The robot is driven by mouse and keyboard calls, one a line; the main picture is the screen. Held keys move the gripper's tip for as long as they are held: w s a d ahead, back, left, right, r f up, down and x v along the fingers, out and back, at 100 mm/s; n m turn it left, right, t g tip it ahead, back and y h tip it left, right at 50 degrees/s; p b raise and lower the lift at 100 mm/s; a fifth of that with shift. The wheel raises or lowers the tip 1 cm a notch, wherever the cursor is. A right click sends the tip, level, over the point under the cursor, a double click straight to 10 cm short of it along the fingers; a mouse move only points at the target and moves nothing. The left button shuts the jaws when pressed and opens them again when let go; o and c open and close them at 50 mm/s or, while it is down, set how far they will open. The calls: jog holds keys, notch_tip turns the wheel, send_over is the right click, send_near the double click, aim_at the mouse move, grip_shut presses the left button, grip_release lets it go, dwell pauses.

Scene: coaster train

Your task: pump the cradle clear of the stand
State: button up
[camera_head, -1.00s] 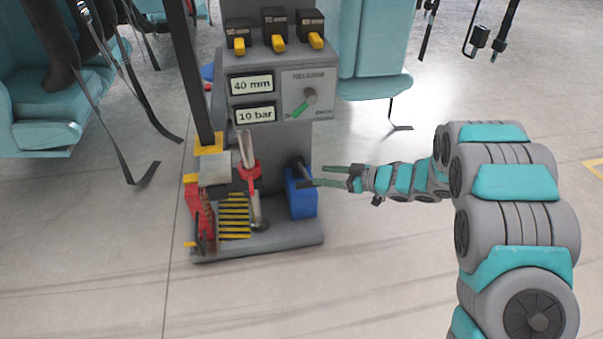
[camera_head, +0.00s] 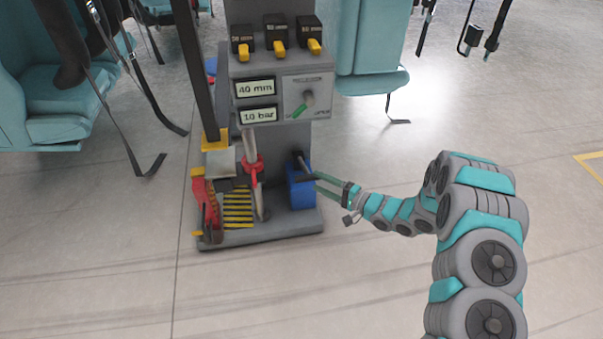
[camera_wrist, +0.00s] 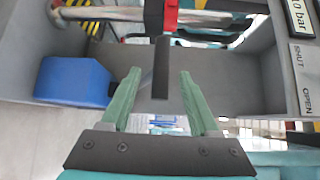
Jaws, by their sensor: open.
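My gripper (camera_head: 318,181) comes in from the right, close to the lever. In the wrist view its green fingers (camera_wrist: 160,85) are open, with a dark bar (camera_wrist: 162,68) ahead between them, apparently the lever's handle. The blue box (camera_wrist: 75,82) is left of the fingers there.
Displays read 40 mm (camera_head: 255,88) and 10 bar (camera_head: 258,115). A red-collared rod (camera_head: 253,164) stands left of the blue box. Teal seats (camera_head: 60,95) with hanging straps are at the left. The floor in front is clear.

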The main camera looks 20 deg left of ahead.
aim_at(304, 167)
jog(key=x, duration=0.7)
jog(key=shift+a, duration=0.25)
jog(key=shift+c, duration=0.3)
grip_shut()
dwell(1.0)
